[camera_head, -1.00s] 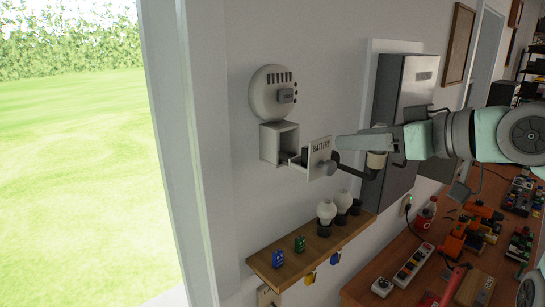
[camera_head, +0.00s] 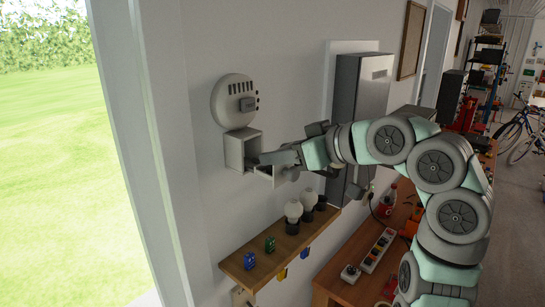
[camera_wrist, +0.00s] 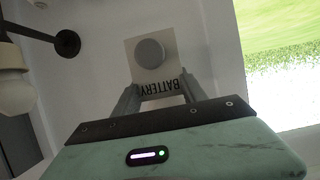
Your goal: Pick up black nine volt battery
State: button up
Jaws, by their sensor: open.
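I cannot make out the black nine volt battery in either current view. A white wall box (camera_head: 236,149) sits below a round white detector (camera_head: 235,98). Its drawer is pulled out, and my gripper (camera_head: 262,160) covers much of it in the head view. In the wrist view, the drawer's front panel (camera_wrist: 168,70) shows a round grey knob and the word BATTERY. My gripper also shows there (camera_wrist: 160,93), its fingers apart at the lettered edge of the panel, with nothing seen between them. The drawer's inside is hidden.
A wooden shelf (camera_head: 292,248) below holds a blue block (camera_head: 249,261), a green block (camera_head: 270,245) and white bulbs (camera_head: 293,210). A grey cabinet (camera_head: 359,90) stands right of the drawer. A cluttered workbench (camera_head: 345,291) lies lower right. An opening to grass is at left.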

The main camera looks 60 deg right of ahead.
jog(key=shift+w+d+f, duration=0.1)
jog(key=shift+w+f, duration=0.05)
jog(key=shift+c, duration=0.6)
grip_shut()
